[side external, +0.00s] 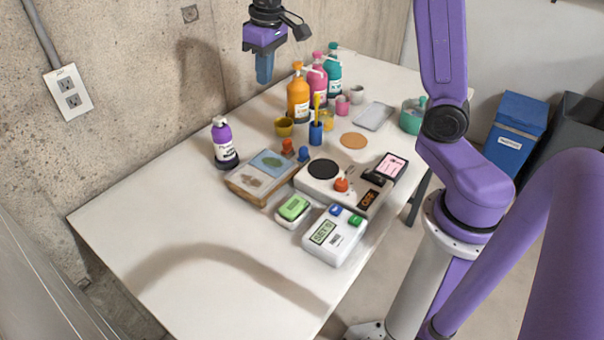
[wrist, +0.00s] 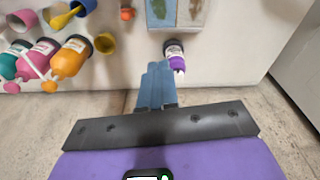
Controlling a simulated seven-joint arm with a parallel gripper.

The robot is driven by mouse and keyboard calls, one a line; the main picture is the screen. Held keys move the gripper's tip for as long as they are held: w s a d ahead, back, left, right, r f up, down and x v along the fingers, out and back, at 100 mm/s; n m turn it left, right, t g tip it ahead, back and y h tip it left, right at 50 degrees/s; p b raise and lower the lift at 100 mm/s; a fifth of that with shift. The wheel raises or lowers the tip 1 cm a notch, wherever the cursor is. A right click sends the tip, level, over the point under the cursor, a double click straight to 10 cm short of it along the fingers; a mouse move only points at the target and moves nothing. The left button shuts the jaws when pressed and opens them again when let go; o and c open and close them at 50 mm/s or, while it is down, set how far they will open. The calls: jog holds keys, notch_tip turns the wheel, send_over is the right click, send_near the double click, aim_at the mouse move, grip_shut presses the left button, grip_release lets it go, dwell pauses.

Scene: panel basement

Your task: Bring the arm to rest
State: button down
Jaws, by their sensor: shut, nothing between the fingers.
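My gripper (side external: 264,68) hangs above the far side of the table, in front of the concrete wall, with its blue fingers pointing down. In the wrist view my gripper (wrist: 157,70) has its blue fingers together with nothing between them. It is well above the table and apart from everything on it. My purple arm is on the right of the side view.
A white table (side external: 150,240) holds a purple bottle (side external: 224,145), an orange bottle (side external: 298,98), pink and teal bottles, a wooden box (side external: 240,187), a white device (side external: 335,238) and several cups. The table's near left is clear. A blue bin (side external: 515,130) stands right.

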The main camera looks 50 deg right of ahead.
jog(key=s+a+f+n, duration=0.1)
jog(key=s+a+n, duration=0.25)
jog(key=s, duration=0.45)
jog(key=s+a+f+n, duration=0.15)
jog(key=s+a, duration=0.25)
jog(key=s, duration=0.4)
jog(key=s+d+f+n, duration=0.1)
jog(key=s+f+n, duration=0.1)
jog(key=s, duration=0.5)
jog(key=s+d+f+n+g, duration=0.1)
jog(key=s+d+n, duration=0.1)
jog(key=s, duration=0.6)
jog(key=shift+f+n, duration=0.4)
jog(key=shift+n, duration=0.5)
